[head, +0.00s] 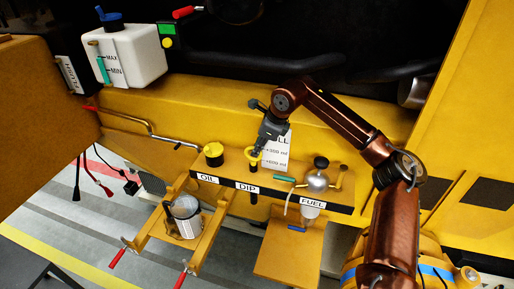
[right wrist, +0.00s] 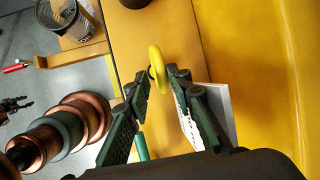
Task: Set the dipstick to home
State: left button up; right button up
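The dipstick has a yellow ring handle (head: 253,153) and stands at the hole labelled DIP on the yellow shelf (head: 232,168). Its dark lower part shows below the shelf's front edge. My right gripper (head: 262,142) reaches down to the ring from above. In the right wrist view the yellow ring (right wrist: 158,70) lies between the tips of my right gripper (right wrist: 160,80). The fingers are apart, with a small gap showing beside the ring, so I see no firm grip. My left gripper is out of view.
A yellow oil cap (head: 213,153) is left of the dipstick, and a fuel bowl (head: 317,181) is to the right. A white card (head: 277,150) stands behind the gripper. A can (head: 186,216) sits in a rack below. A white tank (head: 128,54) is at upper left.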

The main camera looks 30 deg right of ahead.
jog(key=v, duration=0.8)
dwell(0.4)
